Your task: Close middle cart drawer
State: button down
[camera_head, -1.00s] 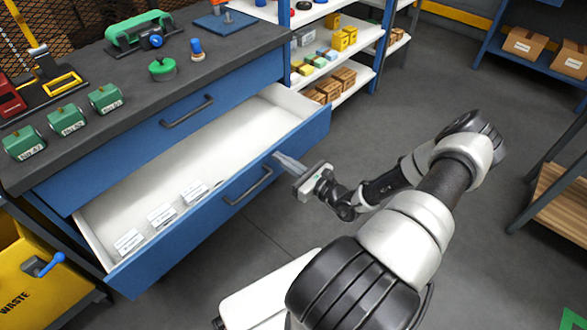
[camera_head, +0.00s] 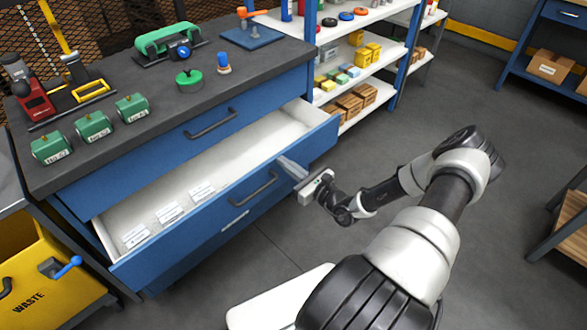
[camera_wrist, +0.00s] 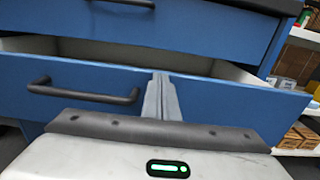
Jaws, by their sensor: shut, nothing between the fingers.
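The middle drawer (camera_head: 222,208) of the blue cart stands open, its white inside showing with several small labelled white cards (camera_head: 169,213) in it. Its dark bar handle (camera_head: 254,188) is on the front panel and also shows in the wrist view (camera_wrist: 82,93). My gripper (camera_head: 281,162) is shut and empty, fingers pointing at the drawer front, right of the handle. In the wrist view the shut fingers (camera_wrist: 161,88) lie over the upper part of the drawer front (camera_wrist: 215,103); I cannot tell whether they touch it. The closed drawer above (camera_head: 180,138) has its own handle (camera_head: 211,124).
A yellow waste bin (camera_head: 45,285) stands at the left. A shelf rack (camera_head: 365,75) with boxes is behind the cart.

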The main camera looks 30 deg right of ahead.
jog(key=b+x, duration=0.2)
jog(key=x, duration=1.6)
jog(key=shift+r, duration=0.2)
